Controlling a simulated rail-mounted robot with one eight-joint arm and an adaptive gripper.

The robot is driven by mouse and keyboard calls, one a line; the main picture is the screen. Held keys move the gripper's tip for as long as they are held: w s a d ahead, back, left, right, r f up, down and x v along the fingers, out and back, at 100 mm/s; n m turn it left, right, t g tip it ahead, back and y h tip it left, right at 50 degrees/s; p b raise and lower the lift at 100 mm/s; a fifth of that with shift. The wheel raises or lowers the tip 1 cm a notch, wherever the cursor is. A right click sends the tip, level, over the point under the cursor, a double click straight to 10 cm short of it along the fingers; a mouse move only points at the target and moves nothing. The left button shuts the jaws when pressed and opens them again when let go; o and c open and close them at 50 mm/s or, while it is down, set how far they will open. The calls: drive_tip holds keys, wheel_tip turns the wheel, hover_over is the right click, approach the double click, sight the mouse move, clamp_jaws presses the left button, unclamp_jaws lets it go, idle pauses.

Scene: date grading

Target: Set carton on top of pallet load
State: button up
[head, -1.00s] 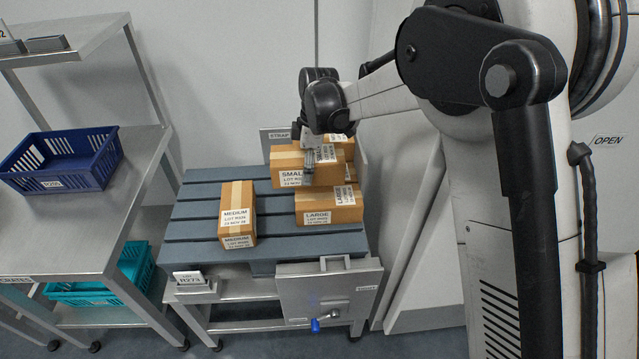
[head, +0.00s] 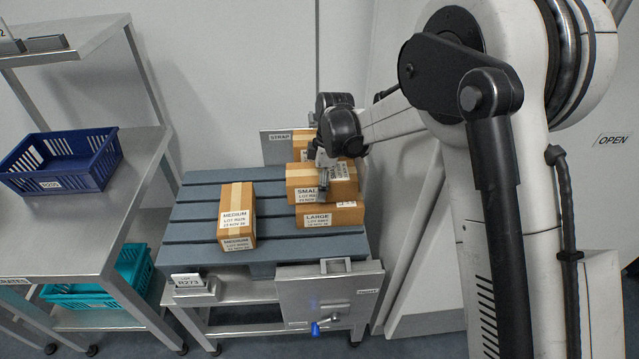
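A brown carton labelled SMALL (head: 306,180) is in my gripper (head: 323,180) at the right of the slatted grey pallet (head: 190,215). One finger shows against the carton's near face; the other is hidden. The held carton is over a carton labelled LARGE (head: 322,220), low and overlapping it in the picture; I cannot tell whether they touch. Another carton (head: 301,142) shows partly behind the gripper. A carton labelled MEDIUM (head: 237,212) stands alone on the pallet's middle left.
A panel marked STRAP (head: 277,147) stands behind the pallet. A metal panel with a blue-handled lever (head: 322,328) is at the front. A steel shelf with a dark blue crate (head: 85,180) and a teal crate (head: 85,296) is at the left. The pallet's left part is bare.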

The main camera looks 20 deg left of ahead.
drive_tip(key=shift+f, duration=0.1)
drive_tip(key=o, duration=1.9)
drive_tip(key=r, duration=0.4)
drive_tip(key=d+r+p, duration=0.1)
drive_tip(key=r, duration=0.3)
drive_tip(key=r+p, duration=0.1)
drive_tip(key=r, duration=0.3)
drive_tip(key=shift+w+d, duration=0.3)
